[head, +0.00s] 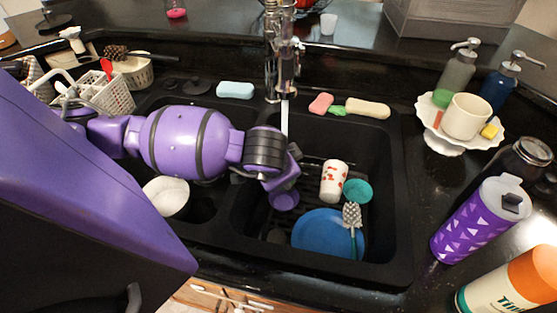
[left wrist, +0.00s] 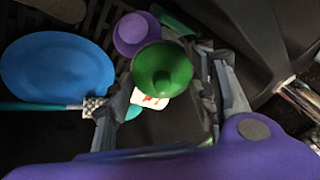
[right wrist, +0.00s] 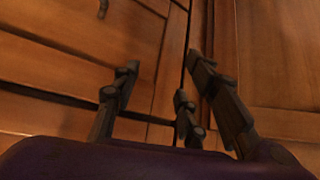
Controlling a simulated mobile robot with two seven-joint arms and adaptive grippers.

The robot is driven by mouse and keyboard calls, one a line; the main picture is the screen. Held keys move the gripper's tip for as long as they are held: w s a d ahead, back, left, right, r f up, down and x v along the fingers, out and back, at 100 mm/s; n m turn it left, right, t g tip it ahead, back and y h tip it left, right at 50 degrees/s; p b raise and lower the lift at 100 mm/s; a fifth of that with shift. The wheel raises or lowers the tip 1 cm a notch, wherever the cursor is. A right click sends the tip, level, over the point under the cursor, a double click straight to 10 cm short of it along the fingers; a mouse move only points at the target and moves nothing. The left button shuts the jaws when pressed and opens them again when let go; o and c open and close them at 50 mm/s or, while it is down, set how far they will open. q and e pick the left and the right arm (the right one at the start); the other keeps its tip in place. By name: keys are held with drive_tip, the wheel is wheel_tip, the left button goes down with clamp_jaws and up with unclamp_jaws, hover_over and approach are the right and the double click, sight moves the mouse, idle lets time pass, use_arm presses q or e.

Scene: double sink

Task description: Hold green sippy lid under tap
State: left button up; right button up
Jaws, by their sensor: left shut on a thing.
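The green sippy lid (left wrist: 162,70) is a dark green dome with a small raised centre, held between the fingers of my left gripper (left wrist: 165,78) in the left wrist view. In the head view my left gripper (head: 280,179) is over the right sink basin, and the lid is hidden behind it. The chrome tap (head: 284,62) stands at the back middle, with a pale vertical streak below it; I cannot tell if this is water. The gripper is below and slightly left of that streak. My right gripper (right wrist: 165,75) has its fingers apart and empty, facing wooden cabinet fronts.
Bottles, including a purple one (head: 478,222), crowd the right counter.

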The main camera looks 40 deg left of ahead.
use_arm(q)
drive_tip(key=w, duration=0.1)
drive_tip(key=w+a, duration=0.1)
drive_tip(key=w+f, duration=0.1)
drive_tip(key=w, duration=0.1)
drive_tip(key=shift+a+b, duration=0.2)
drive_tip(key=shift+b, duration=0.15)
drive_tip(key=shift+w+a+f+b, duration=0.15)
drive_tip(key=shift+w+a+b, duration=0.2)
drive_tip(key=shift+w, duration=0.45)
drive_tip(key=shift+w+a+f+b, duration=0.15)
drive_tip(key=shift+w+a+b, duration=0.2)
drive_tip(key=shift+w, duration=0.4)
drive_tip(key=shift+w+a+f+b, duration=0.2)
drive_tip(key=shift+w+b, duration=0.25)
drive_tip(key=shift+w, duration=0.35)
use_arm(e)
drive_tip(key=shift+s+f, duration=0.3)
drive_tip(key=shift+f, duration=0.6)
drive_tip(key=shift+s+f, duration=0.3)
drive_tip(key=shift+f, duration=0.6)
use_arm(q)
drive_tip(key=shift+r, duration=0.1)
drive_tip(key=shift+d, duration=0.1)
drive_tip(key=shift+w+d+b, duration=0.2)
drive_tip(key=shift+d+b, duration=0.1)
drive_tip(key=shift+d, duration=0.15)
use_arm(e)
drive_tip(key=shift+s+f+g, duration=0.3)
drive_tip(key=shift+f, duration=0.05)
